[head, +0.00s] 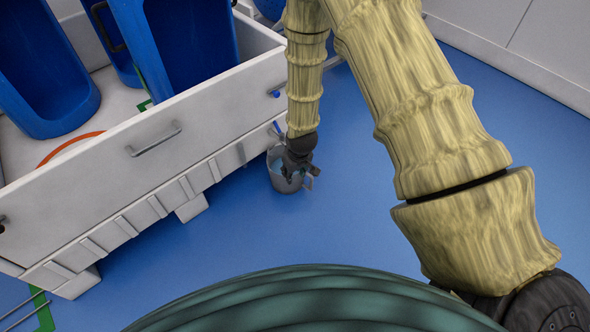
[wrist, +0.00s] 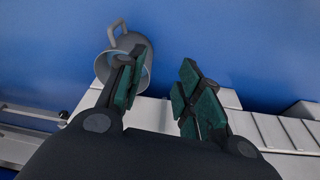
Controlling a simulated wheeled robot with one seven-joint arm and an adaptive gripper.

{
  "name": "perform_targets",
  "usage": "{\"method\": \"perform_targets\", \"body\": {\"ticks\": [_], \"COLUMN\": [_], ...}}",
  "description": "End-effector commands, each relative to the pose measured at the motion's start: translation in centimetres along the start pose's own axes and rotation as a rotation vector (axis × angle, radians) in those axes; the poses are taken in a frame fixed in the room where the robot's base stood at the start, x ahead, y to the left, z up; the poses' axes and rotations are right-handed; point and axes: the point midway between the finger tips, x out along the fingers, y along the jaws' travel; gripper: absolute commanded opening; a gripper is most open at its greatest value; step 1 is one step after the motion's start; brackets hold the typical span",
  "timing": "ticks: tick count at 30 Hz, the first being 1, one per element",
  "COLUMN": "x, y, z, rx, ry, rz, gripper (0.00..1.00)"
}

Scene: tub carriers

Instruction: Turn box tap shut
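The grey-white box (head: 150,150) with a ribbed lower edge stands on the left in the head view; its ribbed edge (wrist: 275,130) also crosses the wrist view. My gripper (head: 298,168) is low beside the box's right-hand corner. In the wrist view its green-padded fingers (wrist: 160,80) are apart, with nothing seen between them. A grey jug (head: 284,182) stands under my gripper and is partly covered by it. In the wrist view the jug (wrist: 144,45) is beyond the left finger.
Blue tubs (head: 190,40) stand in the box, with an orange ring (head: 68,147) beside them. A bar handle (head: 153,138) sticks out of the box's front. The blue floor (head: 345,225) is clear right of the jug. White cabinets (head: 530,40) line the far right.

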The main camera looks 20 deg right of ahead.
Motion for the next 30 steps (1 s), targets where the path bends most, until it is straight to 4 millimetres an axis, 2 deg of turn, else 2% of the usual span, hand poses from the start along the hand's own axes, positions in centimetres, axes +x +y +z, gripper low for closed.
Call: {"method": "perform_targets", "body": {"ticks": [6,15,17,19,21,23,26,27,30], "x": [-0.6,-0.5,-0.5,-0.2,0.3,0.8,1.1,1.0,0.1], "y": [-0.3,-0.3,-0.3,-0.5,-1.1,-1.8,-3.3,-4.0,-5.3], "z": [1.0,1.1,1.2,2.1,4.6,7.8,14.7,17.6,24.2], "rx": [0.007,0.008,0.009,0.014,0.026,0.046,0.087,0.106,0.149], "ry": [-0.008,-0.008,-0.009,-0.016,-0.034,-0.056,-0.102,-0.121,-0.164], "rz": [-0.003,-0.003,-0.003,-0.005,-0.01,-0.015,-0.024,-0.025,-0.025], "gripper": [0.35,0.35,0.26,0.14,0.01,0.0,0.0,0.0,0.0]}}
